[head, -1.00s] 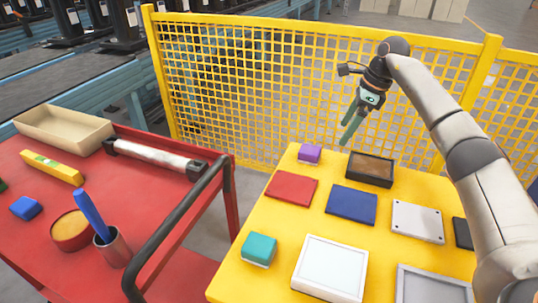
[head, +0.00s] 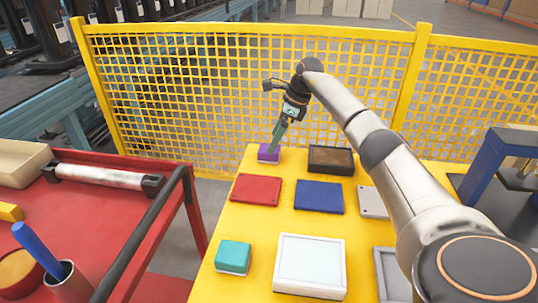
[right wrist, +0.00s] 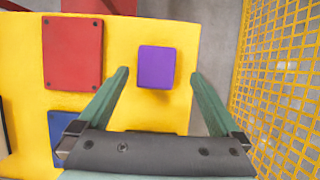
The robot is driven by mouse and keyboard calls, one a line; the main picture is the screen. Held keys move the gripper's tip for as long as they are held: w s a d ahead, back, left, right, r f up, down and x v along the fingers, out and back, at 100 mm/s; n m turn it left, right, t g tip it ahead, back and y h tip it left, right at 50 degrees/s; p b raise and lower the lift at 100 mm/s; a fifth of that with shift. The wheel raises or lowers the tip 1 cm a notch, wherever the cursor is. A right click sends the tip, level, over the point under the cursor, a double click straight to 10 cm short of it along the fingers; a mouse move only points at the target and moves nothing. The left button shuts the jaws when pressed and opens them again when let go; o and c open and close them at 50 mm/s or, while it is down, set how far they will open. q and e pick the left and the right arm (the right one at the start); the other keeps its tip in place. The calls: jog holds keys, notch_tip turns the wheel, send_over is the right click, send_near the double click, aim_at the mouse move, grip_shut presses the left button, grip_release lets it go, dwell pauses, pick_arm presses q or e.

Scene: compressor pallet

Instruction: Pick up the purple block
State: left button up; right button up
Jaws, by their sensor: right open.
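The purple block (head: 268,154) sits on the yellow table (head: 232,222) near its far left corner. In the right wrist view the purple block (right wrist: 156,67) lies flat on the yellow surface, ahead of and between the two fingertips. My right gripper (head: 275,146) is open above the block, its green fingers pointing down and partly covering it in the head view. My left gripper is not in view.
A dark tray (head: 331,159), a red plate (head: 257,189) and a blue plate (head: 319,197) lie near the block. A teal block (head: 233,256) and a white panel (head: 310,264) are closer. A yellow mesh fence (head: 225,92) stands behind the table.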

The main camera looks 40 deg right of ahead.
jog(key=x, duration=0.4)
jog(key=shift+a+f+b, duration=0.25)
jog(key=shift+f+b, duration=0.1)
jog(key=shift+c, duration=0.2)
jog(key=c, duration=1.4)
jog(key=shift+r, duration=0.15)
jog(key=shift+c, duration=0.2)
jog(key=shift+r, duration=0.7)
jog(key=s+a+r, duration=0.6)
jog(key=s+r, duration=0.5)
jog(key=s, duration=0.1)
jog(key=shift+s+r+p, duration=0.2)
jog(key=shift+s+p, duration=0.1)
jog(key=shift+s, duration=0.1)
